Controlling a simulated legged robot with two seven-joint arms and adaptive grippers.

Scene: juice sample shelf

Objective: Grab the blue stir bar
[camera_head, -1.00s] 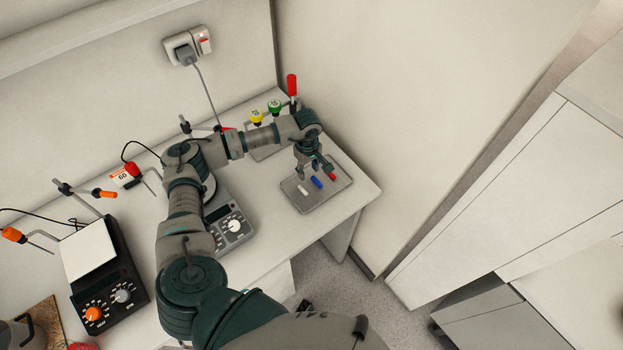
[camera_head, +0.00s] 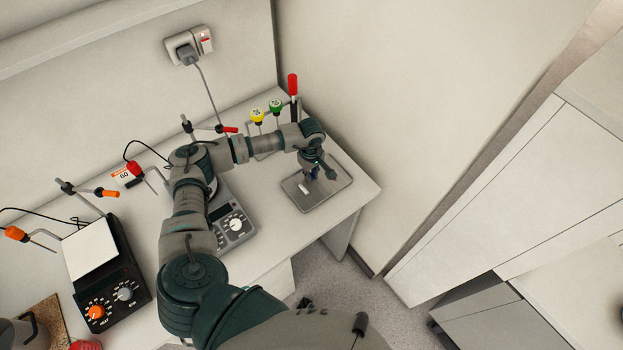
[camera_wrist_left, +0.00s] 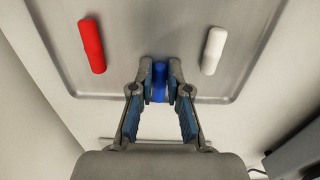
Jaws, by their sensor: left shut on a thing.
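The blue stir bar (camera_wrist_left: 159,82) is between the fingertips of my left gripper (camera_wrist_left: 160,78) in the left wrist view. The gripper is shut on it, low over the metal tray (camera_wrist_left: 130,18). In the head view the left gripper (camera_head: 317,173) is above the tray (camera_head: 337,189), and the bar is mostly hidden by the fingers. A red stir bar (camera_wrist_left: 92,46) lies on the tray to the left in the wrist view. A white stir bar (camera_wrist_left: 213,50) lies to the right. My right gripper is not in view.
A stirrer with a dial (camera_head: 233,226) stands left of the tray. Another with a white plate (camera_head: 90,250) is farther left. The table's right edge is close to the tray.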

